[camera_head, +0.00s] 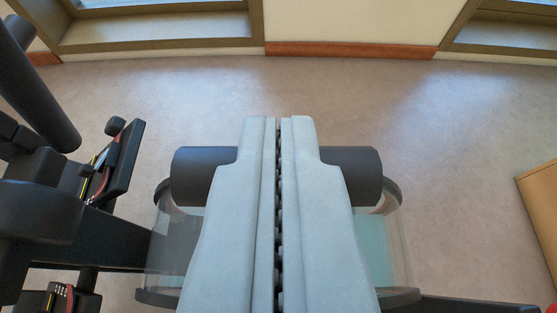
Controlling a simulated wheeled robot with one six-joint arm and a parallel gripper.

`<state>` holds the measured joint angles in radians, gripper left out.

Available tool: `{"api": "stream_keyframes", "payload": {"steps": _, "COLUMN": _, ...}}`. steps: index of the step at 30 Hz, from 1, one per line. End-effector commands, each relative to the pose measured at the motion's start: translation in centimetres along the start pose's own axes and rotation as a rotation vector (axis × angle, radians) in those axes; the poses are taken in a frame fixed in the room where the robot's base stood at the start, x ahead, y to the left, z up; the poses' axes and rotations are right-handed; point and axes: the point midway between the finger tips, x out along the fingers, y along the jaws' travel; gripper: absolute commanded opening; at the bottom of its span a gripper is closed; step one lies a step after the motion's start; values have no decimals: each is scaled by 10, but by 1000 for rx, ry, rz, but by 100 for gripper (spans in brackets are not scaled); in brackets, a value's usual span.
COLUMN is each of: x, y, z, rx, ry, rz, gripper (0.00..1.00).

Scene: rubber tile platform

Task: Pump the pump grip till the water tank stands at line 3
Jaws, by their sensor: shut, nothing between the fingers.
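My gripper (279,122) is shut, its two pale grey fingers side by side with only a thin dark seam between them. A dark horizontal cylinder, which looks like the pump grip (356,172), shows on both sides of the fingers; its middle is hidden behind them. I cannot tell whether the fingers touch it. Below it is the clear-walled water tank (398,240) with dark rims. Teal water (374,250) shows through its right side. The tank's middle is hidden by my gripper, and I can read no level lines.
Black equipment with a thick tube (38,95) and a panel (124,160) with red cable stands at left. A wooden box edge (540,205) is at right, with a red thing (551,308) at the lower right corner. Open floor (430,120) reaches the wall.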

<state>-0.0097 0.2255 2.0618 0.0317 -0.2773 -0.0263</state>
Motion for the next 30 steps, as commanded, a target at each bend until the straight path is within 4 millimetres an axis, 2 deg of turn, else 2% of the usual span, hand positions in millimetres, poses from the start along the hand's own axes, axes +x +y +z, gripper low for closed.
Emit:
{"api": "stream_keyframes", "payload": {"steps": 4, "x": 0, "y": 0, "z": -6, "rx": 0, "ry": -4, "rz": 0, "gripper": 0}}
{"api": "stream_keyframes", "payload": {"steps": 11, "x": -6, "y": 2, "z": -42, "rx": 0, "ry": 2, "rz": 0, "gripper": 0}}
{"api": "stream_keyframes", "payload": {"steps": 30, "x": -92, "y": 2, "z": -42, "rx": 0, "ry": 3, "rz": 0, "gripper": 0}}
